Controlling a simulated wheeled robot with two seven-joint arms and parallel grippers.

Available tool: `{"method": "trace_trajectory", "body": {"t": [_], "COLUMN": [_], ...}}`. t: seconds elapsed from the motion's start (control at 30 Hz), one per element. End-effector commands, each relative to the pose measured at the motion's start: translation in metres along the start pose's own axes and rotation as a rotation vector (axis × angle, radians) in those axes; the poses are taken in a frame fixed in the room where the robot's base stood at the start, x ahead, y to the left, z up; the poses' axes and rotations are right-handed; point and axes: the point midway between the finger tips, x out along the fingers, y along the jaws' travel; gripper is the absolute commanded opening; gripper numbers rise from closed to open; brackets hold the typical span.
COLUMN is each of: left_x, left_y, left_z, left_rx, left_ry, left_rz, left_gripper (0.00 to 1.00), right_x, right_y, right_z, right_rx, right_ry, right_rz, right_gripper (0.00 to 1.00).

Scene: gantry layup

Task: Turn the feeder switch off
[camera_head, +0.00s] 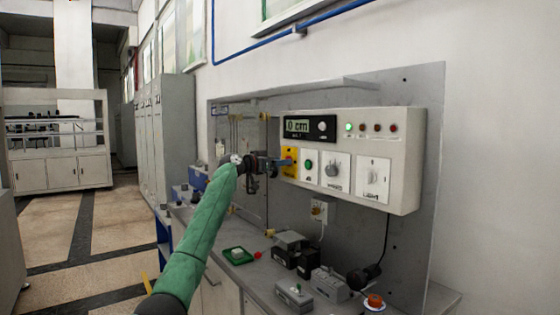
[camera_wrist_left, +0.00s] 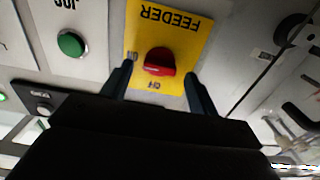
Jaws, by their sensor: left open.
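The feeder switch is a red knob (camera_wrist_left: 159,62) on a yellow plate (camera_wrist_left: 190,38) marked FEEDER, which appears upside down in the left wrist view. An OFF mark shows below the knob there, and a smaller mark to its left is too blurred to read. The knob's grip looks nearly level in that view; its exact setting is unclear. My left gripper (camera_wrist_left: 158,84) is open, with one finger on each side of the knob; contact is not visible. In the head view the yellow plate (camera_head: 290,153) is partly hidden by my left gripper (camera_head: 286,162). My right gripper is not in view.
The white control box (camera_head: 405,180) also carries a green button (camera_head: 308,164), two rotary knobs, a display (camera_head: 297,126) and a row of lamps. Below, the grey bench (camera_head: 262,280) holds several small boxes, a green tray (camera_head: 238,256) and an orange item (camera_head: 375,300).

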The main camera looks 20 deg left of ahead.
Motion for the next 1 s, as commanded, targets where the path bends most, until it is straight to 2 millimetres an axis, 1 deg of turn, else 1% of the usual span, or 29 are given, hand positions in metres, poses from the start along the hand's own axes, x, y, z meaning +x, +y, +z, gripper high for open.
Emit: {"method": "trace_trajectory", "body": {"t": [0.1, 0.37, 0.47, 0.5, 0.57, 0.6, 0.87, 1.0], "left_x": [0.006, 0.006, 0.006, 0.006, 0.006, 0.006, 0.006, 0.006], "left_y": [0.0, 0.0, 0.0, 0.0, 0.0, 0.0, 0.0, -0.001], "left_z": [0.0, 0.0, 0.0, 0.0, 0.0, 0.0, -0.001, -0.002], "left_rx": [0.0, 0.0, 0.0, 0.0, 0.0, 0.0, -0.017, -0.064], "left_ry": [0.0, 0.0, 0.0, 0.0, 0.0, 0.0, 0.0, 0.001], "left_rz": [0.0, -0.001, -0.001, 0.0, -0.001, -0.001, -0.001, 0.0], "left_gripper": [0.6, 0.6, 0.42, 0.34, 0.23, 0.15, 0.15, 0.15], "right_x": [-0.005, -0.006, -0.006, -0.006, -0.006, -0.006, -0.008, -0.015], "right_y": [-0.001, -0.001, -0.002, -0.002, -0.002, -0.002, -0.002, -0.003], "right_z": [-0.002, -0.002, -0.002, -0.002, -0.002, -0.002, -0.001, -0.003], "right_rx": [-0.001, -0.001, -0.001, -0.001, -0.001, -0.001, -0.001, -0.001], "right_ry": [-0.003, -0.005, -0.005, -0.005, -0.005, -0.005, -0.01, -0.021], "right_rz": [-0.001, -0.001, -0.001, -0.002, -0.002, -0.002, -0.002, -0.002], "right_gripper": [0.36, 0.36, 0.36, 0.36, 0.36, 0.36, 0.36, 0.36]}}
